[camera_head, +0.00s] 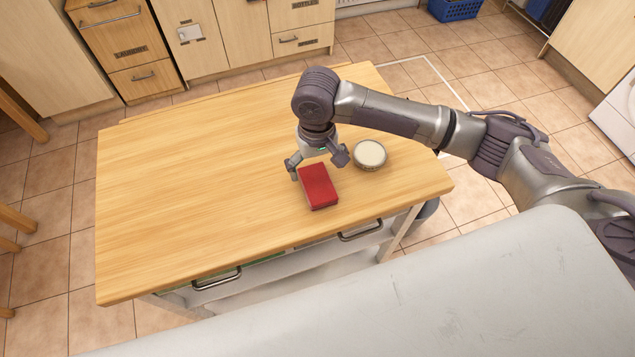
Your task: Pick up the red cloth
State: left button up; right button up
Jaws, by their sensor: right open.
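The red cloth (318,186) is a flat, block-shaped red thing lying on the wooden tabletop (200,180), near its right front part. My right gripper (317,168) points down at the far edge of the cloth, with its fingers spread, one on the left and one on the right. It is open and holds nothing. I cannot tell whether the fingertips touch the cloth. My left gripper is not in view.
A round pale dish (370,154) stands close to the right of my right gripper. The left and middle of the tabletop are clear. Drawers with handles (216,280) are under the table's front edge. Wooden cabinets (220,35) stand behind.

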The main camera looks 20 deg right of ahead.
aim_at(318, 182)
jog(key=f, duration=0.2)
jog(key=f+p, duration=0.1)
jog(key=f, duration=0.1)
jog(key=shift+s, duration=0.4)
jog(key=shift+f, duration=0.7)
jog(key=c, duration=1.2)
